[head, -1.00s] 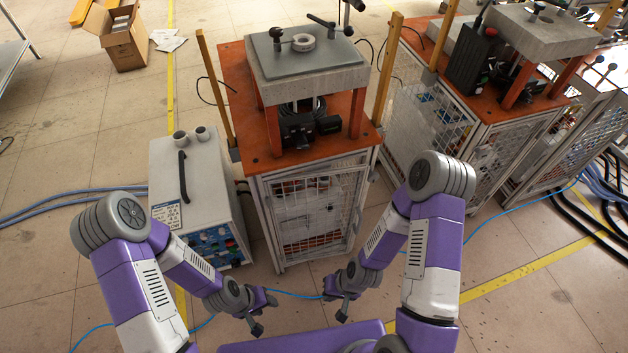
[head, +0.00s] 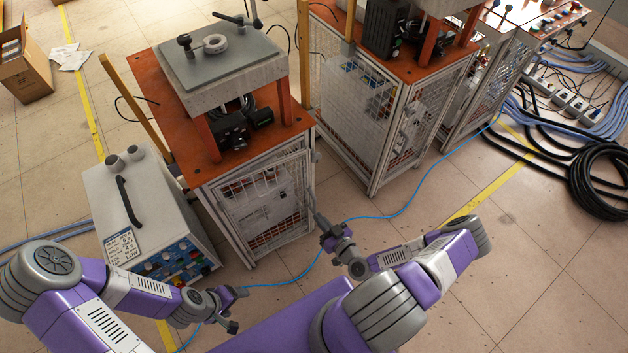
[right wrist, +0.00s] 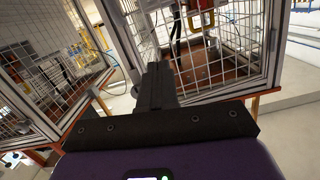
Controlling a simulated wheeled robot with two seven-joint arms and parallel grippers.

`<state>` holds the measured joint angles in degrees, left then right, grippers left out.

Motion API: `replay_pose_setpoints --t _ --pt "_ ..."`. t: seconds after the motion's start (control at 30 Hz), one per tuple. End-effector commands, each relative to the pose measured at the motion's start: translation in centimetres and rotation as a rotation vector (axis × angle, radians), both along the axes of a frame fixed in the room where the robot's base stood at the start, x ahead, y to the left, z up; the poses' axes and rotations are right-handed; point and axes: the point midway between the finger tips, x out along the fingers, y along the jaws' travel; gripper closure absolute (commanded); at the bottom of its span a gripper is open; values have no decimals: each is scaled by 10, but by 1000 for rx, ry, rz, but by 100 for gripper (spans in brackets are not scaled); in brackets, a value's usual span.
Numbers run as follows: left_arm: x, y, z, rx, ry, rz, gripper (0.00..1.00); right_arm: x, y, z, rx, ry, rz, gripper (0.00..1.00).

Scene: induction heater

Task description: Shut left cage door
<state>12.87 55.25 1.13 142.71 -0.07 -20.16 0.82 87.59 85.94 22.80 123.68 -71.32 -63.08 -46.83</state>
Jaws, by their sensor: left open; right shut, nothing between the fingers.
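The left cage (head: 180,115), with an orange top, stands left of centre in the head view. Its white-framed mesh door (head: 262,205) is on the front; I cannot tell how far ajar it is. My right gripper (head: 322,222) is shut and empty, its tip close to the door's right edge; contact is unclear. My left gripper (head: 238,308) is open and empty, low in front of the grey control box.
The grey control box (head: 140,210) stands left of the cage. A second mesh cage (head: 350,110) stands to the right. A thin blue cable (head: 405,205) crosses the floor near my right gripper. Black hoses (head: 600,185) lie at far right. The floor at lower right is clear.

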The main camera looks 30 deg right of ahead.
Motion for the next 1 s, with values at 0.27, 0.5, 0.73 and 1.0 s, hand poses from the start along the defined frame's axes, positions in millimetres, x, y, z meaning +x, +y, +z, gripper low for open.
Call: replay_pose_setpoints --t 0.27,0.5,0.73,1.0 --pt "0 0 4 0 0 0 25 -11 -39 19 -125 -145 -146 100" --pt "0 0 -2 0 0 0 25 22 -41 19 -128 -151 -147 100" --pt "0 0 -11 0 0 0 25 72 -44 18 -126 -149 -147 100" --pt "0 0 -19 0 0 0 25 114 -46 18 -126 -146 -145 100"
